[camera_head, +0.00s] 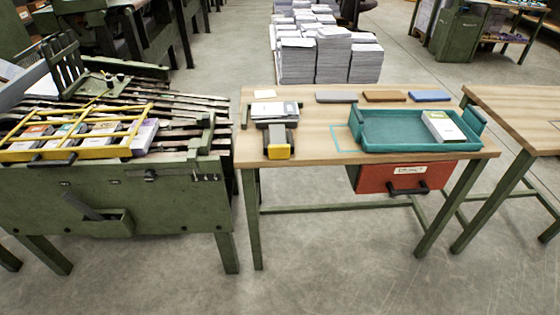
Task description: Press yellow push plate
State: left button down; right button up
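A small grey block (278,134) with a yellow front plate (278,152) stands near the front left edge of the wooden table (310,147). The yellow plate faces me, and nothing touches it from the front. Behind the block lies a stack of printed sheets (274,111) in a holder. Neither of my grippers shows in the view.
A green machine (110,190) stands at left with a yellow barred frame (76,153) over several booklets. A teal tray (400,143) holds a white stack (443,126). A red drawer (401,178) hangs below. The floor in front is clear.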

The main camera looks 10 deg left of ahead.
aim_at(278, 148)
jog(key=k, duration=1.3)
jog(key=z, duration=0.8)
jog(key=i, duration=1.95)
jog(key=u, duration=0.8)
